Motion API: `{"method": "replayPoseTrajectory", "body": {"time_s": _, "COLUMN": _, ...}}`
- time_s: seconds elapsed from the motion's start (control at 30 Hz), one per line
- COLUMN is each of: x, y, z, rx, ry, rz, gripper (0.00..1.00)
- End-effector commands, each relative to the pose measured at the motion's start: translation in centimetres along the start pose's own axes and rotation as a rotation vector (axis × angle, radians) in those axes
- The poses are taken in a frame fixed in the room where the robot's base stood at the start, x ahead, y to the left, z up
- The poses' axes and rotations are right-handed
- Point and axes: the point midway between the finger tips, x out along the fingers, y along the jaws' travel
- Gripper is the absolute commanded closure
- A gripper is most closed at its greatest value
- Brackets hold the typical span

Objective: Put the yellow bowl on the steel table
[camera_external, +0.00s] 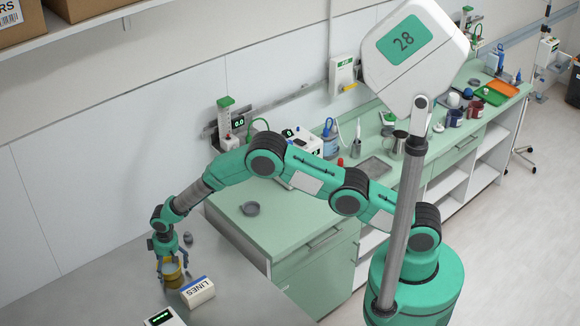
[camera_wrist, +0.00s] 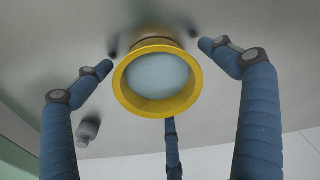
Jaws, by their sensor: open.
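The yellow bowl (camera_external: 174,281) stands on the steel table (camera_external: 100,285) at the lower left of the external view. In the wrist view the bowl (camera_wrist: 127,98) shows its round yellow rim and a pale blue-grey inside. My gripper (camera_external: 171,268) is over the bowl, with its blue fingers spread around it. In the wrist view my gripper (camera_wrist: 160,80) is open, with gaps between the side fingers and the rim. The lower finger comes close to the rim; I cannot tell whether it touches. The bowl's underside is hidden.
A white box marked LINES (camera_external: 199,292) sits close right of the bowl. A device with a green display (camera_external: 160,318) is at the front edge. A small grey item (camera_external: 188,238) stands behind the bowl. The green counter (camera_external: 285,222) adjoins; the steel to the left is clear.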

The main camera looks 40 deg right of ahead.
Motion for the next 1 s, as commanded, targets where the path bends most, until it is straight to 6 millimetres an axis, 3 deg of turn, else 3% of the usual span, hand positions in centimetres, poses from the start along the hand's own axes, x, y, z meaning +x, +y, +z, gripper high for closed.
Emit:
{"method": "replayPoseTrajectory", "body": {"time_s": 0.27, "x": -0.9, "y": 0.0, "z": -0.1, "rx": 0.0, "ry": 0.001, "rz": 0.0, "gripper": 0.04}}
{"method": "replayPoseTrajectory", "body": {"time_s": 0.43, "x": -2.5, "y": 0.0, "z": -0.1, "rx": 0.0, "ry": 0.002, "rz": 0.0, "gripper": 0.04}}
{"method": "replayPoseTrajectory", "body": {"time_s": 1.0, "x": -10.5, "y": 0.0, "z": -0.1, "rx": 0.0, "ry": 0.001, "rz": 0.0, "gripper": 0.04}}
